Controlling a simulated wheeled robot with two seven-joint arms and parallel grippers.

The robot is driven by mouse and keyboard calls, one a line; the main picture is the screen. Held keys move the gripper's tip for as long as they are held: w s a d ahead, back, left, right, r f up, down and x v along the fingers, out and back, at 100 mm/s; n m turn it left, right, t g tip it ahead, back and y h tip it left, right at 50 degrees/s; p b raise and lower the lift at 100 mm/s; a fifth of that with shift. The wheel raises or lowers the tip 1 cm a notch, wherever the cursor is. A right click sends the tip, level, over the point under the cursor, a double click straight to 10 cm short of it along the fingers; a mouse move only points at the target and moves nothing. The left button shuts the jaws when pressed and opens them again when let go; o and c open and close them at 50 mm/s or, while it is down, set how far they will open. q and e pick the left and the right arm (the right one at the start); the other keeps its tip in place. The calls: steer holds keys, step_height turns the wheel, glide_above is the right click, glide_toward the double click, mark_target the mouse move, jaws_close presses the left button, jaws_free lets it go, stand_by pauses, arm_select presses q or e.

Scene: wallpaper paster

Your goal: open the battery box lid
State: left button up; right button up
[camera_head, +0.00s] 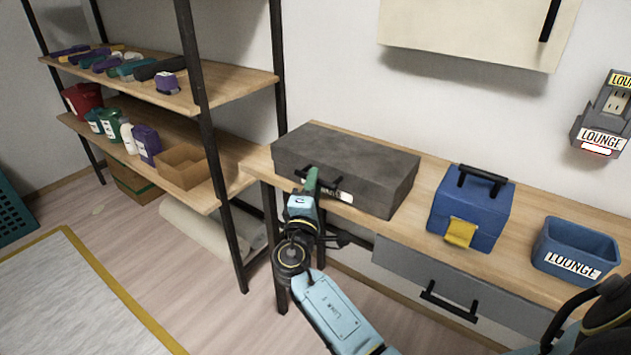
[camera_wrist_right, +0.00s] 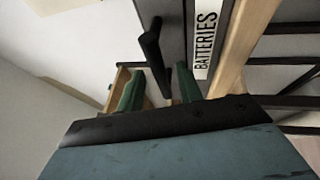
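The grey battery box (camera_head: 350,155) sits shut at the left end of the wooden workbench in the head view. Its black handle (camera_wrist_right: 154,55) and white BATTERIES label (camera_wrist_right: 205,42) show in the right wrist view. My right gripper (camera_head: 312,180) is at the front of the box, by the handle, and partly covers the label in the head view. In the right wrist view its two green fingers (camera_wrist_right: 160,88) are apart, with the handle showing between them. I cannot tell whether either finger touches the handle. My left gripper is not in view.
A blue toolbox (camera_head: 470,205) with a yellow latch and a blue LOUNGE bin (camera_head: 575,250) stand right of the box. A grey drawer (camera_head: 450,285) is below the bench top. A loaded shelf rack (camera_head: 200,95) stands at left. An outlet (camera_head: 605,110) is on the wall.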

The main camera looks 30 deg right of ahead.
steer(key=shift+x, duration=0.95)
steer(key=shift+c, duration=0.2)
jaws_close()
